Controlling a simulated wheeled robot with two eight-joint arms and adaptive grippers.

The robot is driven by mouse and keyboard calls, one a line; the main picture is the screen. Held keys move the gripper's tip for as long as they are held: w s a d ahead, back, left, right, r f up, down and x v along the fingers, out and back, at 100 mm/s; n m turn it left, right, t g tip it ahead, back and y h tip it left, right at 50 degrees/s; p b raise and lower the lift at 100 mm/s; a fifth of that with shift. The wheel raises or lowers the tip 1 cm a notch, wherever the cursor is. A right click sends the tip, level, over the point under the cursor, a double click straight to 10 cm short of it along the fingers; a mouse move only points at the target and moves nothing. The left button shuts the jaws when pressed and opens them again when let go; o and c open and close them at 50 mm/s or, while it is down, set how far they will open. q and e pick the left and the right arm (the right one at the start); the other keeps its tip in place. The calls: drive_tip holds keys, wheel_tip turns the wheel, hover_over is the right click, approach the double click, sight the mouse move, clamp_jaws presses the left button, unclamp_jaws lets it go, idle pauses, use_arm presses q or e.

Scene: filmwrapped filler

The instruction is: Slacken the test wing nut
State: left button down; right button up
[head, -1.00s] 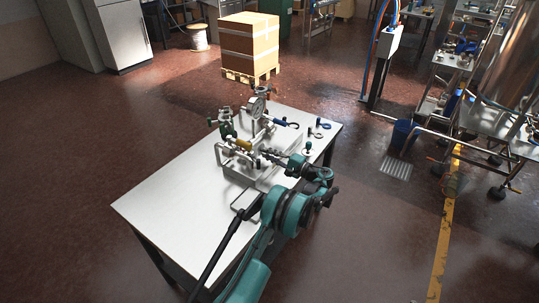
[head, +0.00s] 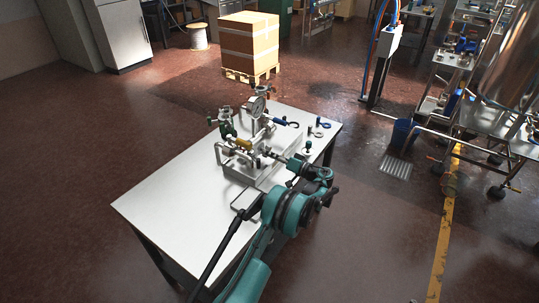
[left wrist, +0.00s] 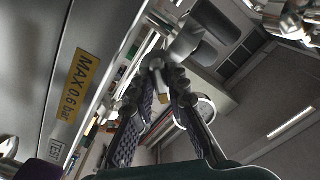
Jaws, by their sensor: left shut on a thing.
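The test rig (head: 243,172), a pale metal block with pipes, valves and a round gauge (head: 256,107), stands on the white table. My left gripper (head: 265,151) reaches in from the right side of the rig, its fingers at the pipework. In the left wrist view its two purple-padded fingers (left wrist: 158,85) are shut on a small metal piece, which looks like the test wing nut (left wrist: 157,67). The fingertips hide most of it. A TEST label (left wrist: 57,153) and a yellow MAX 0.6 bar label (left wrist: 82,85) show at the left. My right gripper is not in view.
The white table (head: 165,205) is clear at its front left. A blue-handled valve (head: 284,122) and small fittings (head: 322,127) are at the back right of the rig. A carton on a pallet (head: 249,47) stands behind the table.

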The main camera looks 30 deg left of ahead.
use_arm(q)
drive_tip(key=shift+f+n, duration=0.1)
drive_tip(key=shift+n, duration=2.2)
drive_tip(key=c, duration=1.5)
unclamp_jaws()
drive_tip(key=shift+w, duration=0.1)
drive_tip(key=d, duration=0.8)
drive_tip(key=s+d, duration=0.1)
drive_tip(key=d, duration=0.3)
